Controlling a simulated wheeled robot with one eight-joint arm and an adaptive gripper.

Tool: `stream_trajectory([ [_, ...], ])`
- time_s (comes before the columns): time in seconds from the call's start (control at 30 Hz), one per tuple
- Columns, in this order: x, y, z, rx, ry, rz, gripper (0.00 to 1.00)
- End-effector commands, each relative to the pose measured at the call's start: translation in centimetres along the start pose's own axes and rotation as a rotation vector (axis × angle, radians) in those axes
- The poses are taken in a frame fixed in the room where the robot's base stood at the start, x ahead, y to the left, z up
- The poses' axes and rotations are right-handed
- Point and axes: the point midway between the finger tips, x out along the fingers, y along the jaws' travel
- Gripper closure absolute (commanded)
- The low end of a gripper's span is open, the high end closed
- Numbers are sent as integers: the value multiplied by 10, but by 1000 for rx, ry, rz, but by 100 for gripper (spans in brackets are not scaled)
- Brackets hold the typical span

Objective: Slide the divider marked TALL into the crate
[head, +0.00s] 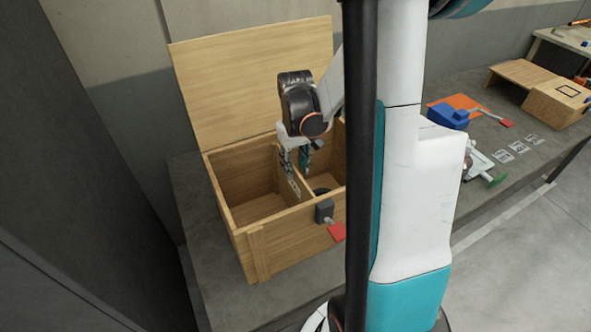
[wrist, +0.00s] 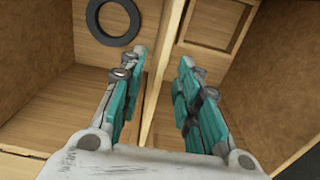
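The wooden crate (head: 290,240) stands open on the bench, its lid raised at the back. A thin wooden divider (head: 295,188) stands upright inside it, between two compartments; dark marks show on its face but I cannot read them. In the wrist view the divider's pale top edge (wrist: 160,75) runs between my fingers. My gripper (head: 297,160) is over the crate, pointing down. In the wrist view its teal fingers (wrist: 161,68) are apart, one on each side of the divider, with gaps showing. I cannot tell whether the divider is fully seated.
A grey block (head: 324,211) with a red tab (head: 336,232) is at the crate's front wall. A blue block (head: 447,115) and a wooden box (head: 556,102) stand farther right on the bench. My column hides the middle.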

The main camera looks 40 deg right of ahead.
Motion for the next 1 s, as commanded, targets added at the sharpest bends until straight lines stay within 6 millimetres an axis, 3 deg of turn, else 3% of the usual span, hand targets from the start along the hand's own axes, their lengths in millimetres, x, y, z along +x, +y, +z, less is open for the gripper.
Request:
stream_trajectory([
  [0.3,-63,0,1,0,0,0,70],
  [0.5,-88,0,0,0,0,0,70],
  [1.0,-96,0,0,0,0,0,70],
])
